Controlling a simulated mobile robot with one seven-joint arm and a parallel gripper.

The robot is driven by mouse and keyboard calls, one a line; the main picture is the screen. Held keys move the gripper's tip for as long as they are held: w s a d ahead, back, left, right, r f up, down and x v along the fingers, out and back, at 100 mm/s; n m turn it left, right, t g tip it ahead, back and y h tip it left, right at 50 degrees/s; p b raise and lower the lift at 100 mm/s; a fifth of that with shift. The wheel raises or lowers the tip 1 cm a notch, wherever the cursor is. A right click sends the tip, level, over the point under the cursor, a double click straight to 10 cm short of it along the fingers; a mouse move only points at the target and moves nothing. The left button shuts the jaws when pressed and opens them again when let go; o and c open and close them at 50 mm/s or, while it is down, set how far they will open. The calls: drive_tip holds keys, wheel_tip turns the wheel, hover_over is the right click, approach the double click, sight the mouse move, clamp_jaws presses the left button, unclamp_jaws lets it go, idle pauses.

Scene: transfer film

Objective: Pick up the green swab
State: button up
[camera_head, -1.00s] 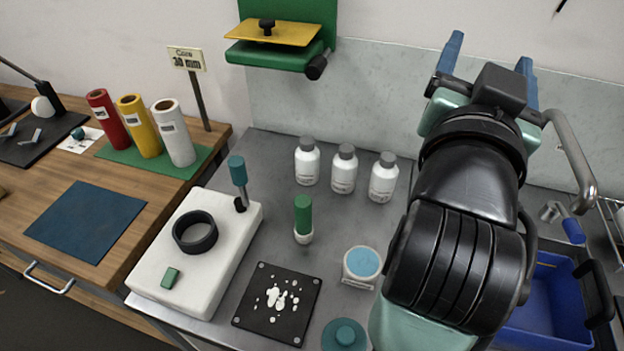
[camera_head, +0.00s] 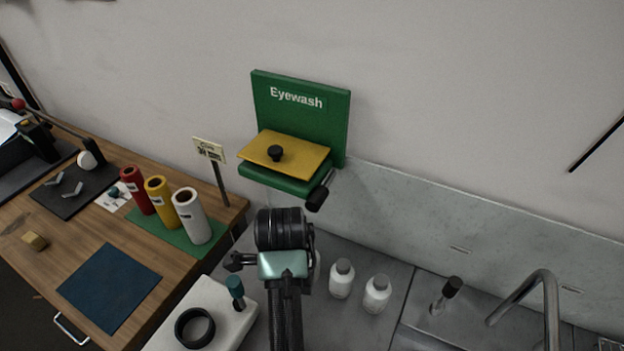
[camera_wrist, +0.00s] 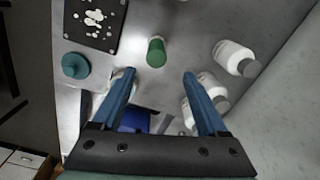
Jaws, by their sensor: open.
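The green swab (camera_wrist: 156,52) shows in the wrist view as an upright green cylinder on the grey counter, seen from above. In the head view it is hidden behind my arm. My gripper (camera_wrist: 160,76) has two blue fingers spread wide and empty. The swab appears just beyond the fingertips, roughly centred in the gap between them and not touching either. My fingers cannot be seen in the head view.
White bottles (camera_wrist: 234,57) stand right of the swab; two show in the head view (camera_head: 342,279). A black plate with white pieces (camera_wrist: 95,22) and a teal round lid (camera_wrist: 75,66) lie left. A white block (camera_head: 215,300) holds a black ring (camera_head: 195,327) and teal-handled tool (camera_head: 235,288).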

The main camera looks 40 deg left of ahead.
drive_tip(key=shift+s+f, duration=0.1)
drive_tip(key=shift+f, duration=0.25)
drive_tip(key=f+b, duration=0.1)
drive_tip(key=f, duration=0.1)
drive_tip(key=f+b, duration=0.1)
drive_tip(key=f, duration=0.3)
drive_tip(key=shift+s+f+b, duration=0.25)
drive_tip(key=shift+s+b, duration=0.1)
drive_tip(key=shift+b, duration=0.05)
drive_tip(key=shift+w+f+p, duration=0.1)
drive_tip(key=shift+f+p, duration=0.55)
drive_tip(key=shift+f, duration=2.2)
clamp_jaws()
